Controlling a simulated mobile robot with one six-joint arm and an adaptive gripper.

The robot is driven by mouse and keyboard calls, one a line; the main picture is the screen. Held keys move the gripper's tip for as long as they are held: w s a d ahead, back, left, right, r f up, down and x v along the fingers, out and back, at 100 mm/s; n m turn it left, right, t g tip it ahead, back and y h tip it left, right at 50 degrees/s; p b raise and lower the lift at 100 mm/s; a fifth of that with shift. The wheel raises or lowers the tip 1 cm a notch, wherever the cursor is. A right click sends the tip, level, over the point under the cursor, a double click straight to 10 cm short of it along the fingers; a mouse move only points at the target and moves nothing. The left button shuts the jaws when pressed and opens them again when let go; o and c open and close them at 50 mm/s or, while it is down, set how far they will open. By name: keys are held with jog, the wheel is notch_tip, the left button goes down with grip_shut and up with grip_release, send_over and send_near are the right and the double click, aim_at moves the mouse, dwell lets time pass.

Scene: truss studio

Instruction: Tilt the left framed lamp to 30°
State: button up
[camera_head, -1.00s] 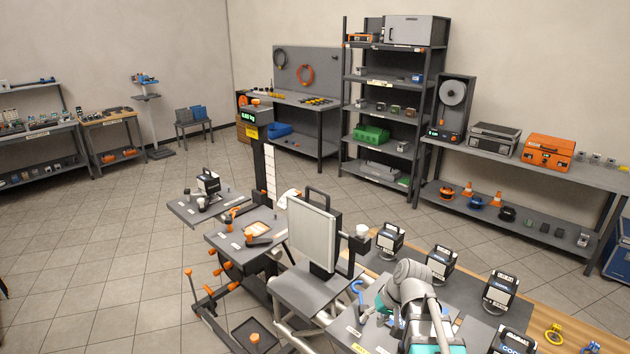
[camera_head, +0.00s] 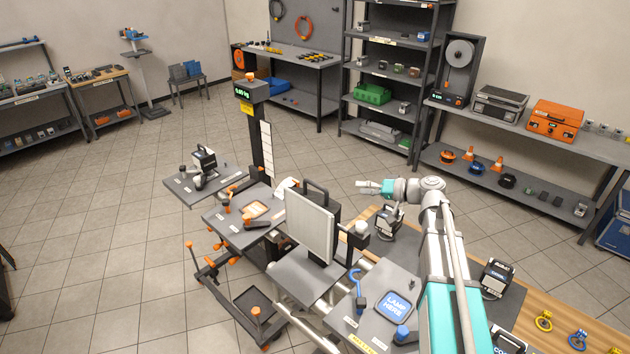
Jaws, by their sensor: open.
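A large pale lamp panel (camera_head: 310,226) in a dark frame with a top handle stands upright left of my gripper. A small framed lamp (camera_head: 204,158) sits on a grey platform (camera_head: 180,189) further left. Another framed lamp (camera_head: 497,278) stands on the bench to the right. I cannot tell for sure which one the task calls left, nor read any tilt angle.
A blue "LAMP HERE" mark (camera_head: 397,304) lies on a grey plate beside my arm. A blue hook-shaped tool (camera_head: 356,285) is near it. A post with a green display (camera_head: 243,93) rises behind the panel. Yellow and blue rings (camera_head: 544,320) lie bench-right. Open floor lies left.

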aim_at(318, 186)
jog(key=shift+a, duration=0.3)
jog(key=b+x, duration=0.3)
jog(key=x, duration=1.1)
